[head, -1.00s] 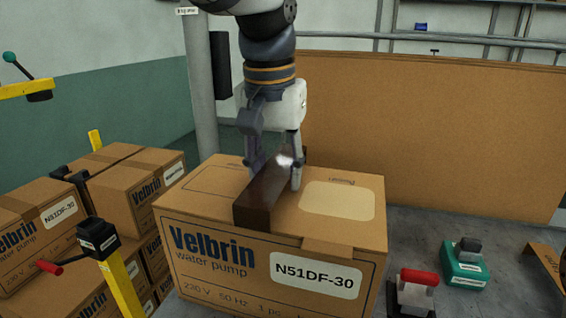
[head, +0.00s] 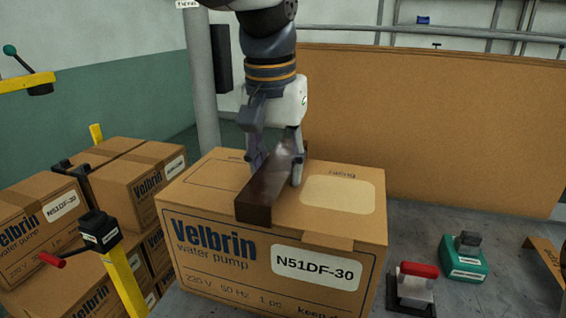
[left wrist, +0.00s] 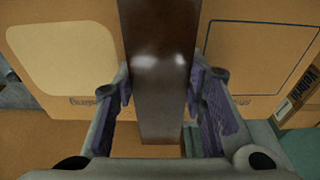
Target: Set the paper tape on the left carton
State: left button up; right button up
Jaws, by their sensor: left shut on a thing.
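The left gripper (head: 276,168) is over the top of a cardboard carton (head: 215,255) marked Velbrin water pump. It is shut on a glossy dark brown bar-shaped piece (head: 254,205), which looks like the paper tape. The piece runs lengthwise from the carton's front top edge towards its back. In the left wrist view the piece (left wrist: 160,75) passes between the two fingers. Whether its underside touches the carton is hard to tell. The right gripper is not in view.
More Velbrin cartons (head: 145,190) are stacked at the left, behind a yellow post (head: 125,285) with a red-knobbed lever. A red-handled tool (head: 415,285) and a green device (head: 464,262) stand on the grey surface at the right. A large cardboard panel (head: 440,130) stands behind.

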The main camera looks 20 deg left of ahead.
pick_arm(q)
jog(key=shift+o, duration=0.2)
jog(key=shift+s+f, duration=0.15)
jog(key=shift+f, duration=0.45)
jog(key=o, duration=0.8)
jog(key=shift+f, duration=0.15)
jog(key=shift+o, duration=0.2)
jog(key=shift+r, duration=0.2)
jog(key=shift+r, duration=3.7)
